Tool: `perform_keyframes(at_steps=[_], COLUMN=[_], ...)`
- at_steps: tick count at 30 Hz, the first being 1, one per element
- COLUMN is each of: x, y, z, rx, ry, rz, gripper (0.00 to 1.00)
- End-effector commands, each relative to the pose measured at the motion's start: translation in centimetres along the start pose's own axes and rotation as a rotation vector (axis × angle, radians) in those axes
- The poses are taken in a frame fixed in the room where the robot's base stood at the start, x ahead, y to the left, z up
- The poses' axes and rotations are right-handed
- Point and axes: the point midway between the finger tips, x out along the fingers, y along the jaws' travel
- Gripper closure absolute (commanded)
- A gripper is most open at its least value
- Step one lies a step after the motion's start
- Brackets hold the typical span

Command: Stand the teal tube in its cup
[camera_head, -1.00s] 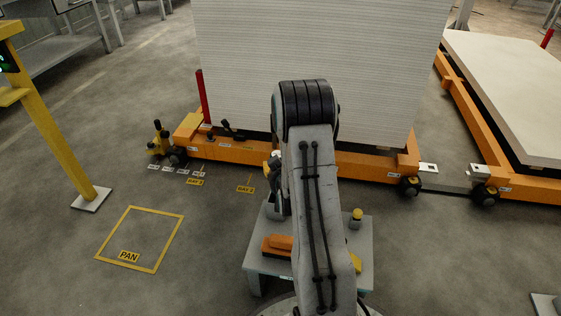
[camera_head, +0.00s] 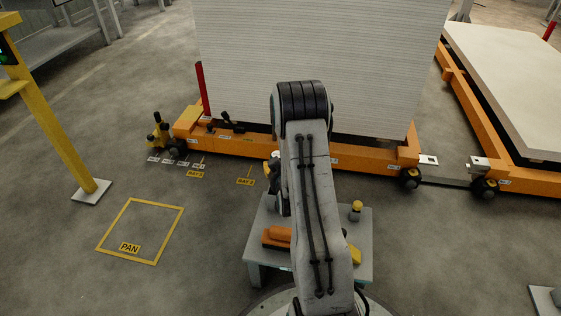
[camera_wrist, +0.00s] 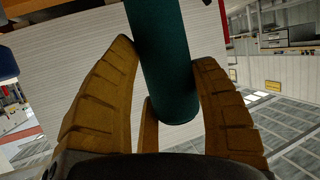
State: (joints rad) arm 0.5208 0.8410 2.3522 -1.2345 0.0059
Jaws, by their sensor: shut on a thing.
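The teal tube (camera_wrist: 162,28) shows in the wrist view, running from the top edge down between my gripper's fingers. My gripper (camera_wrist: 166,58) is shut on it, with brown ridged fingers on both sides of the tube's rounded near end. The tube's far end is out of frame. In the head view my arm hides the tube and nearly all of the gripper. I cannot make out the tube's cup for certain in either view.
Floor around the yellow PAN square (camera_head: 141,230) is clear.

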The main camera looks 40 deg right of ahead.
Motion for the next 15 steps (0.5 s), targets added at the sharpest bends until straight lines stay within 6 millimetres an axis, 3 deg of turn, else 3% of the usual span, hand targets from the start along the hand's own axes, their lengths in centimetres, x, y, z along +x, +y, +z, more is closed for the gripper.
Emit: perform_keyframes(at_steps=[15], x=[0.7], y=[0.0], z=[1.5], rx=[0.000], ry=[0.003], rz=[0.000], gripper=[0.80])
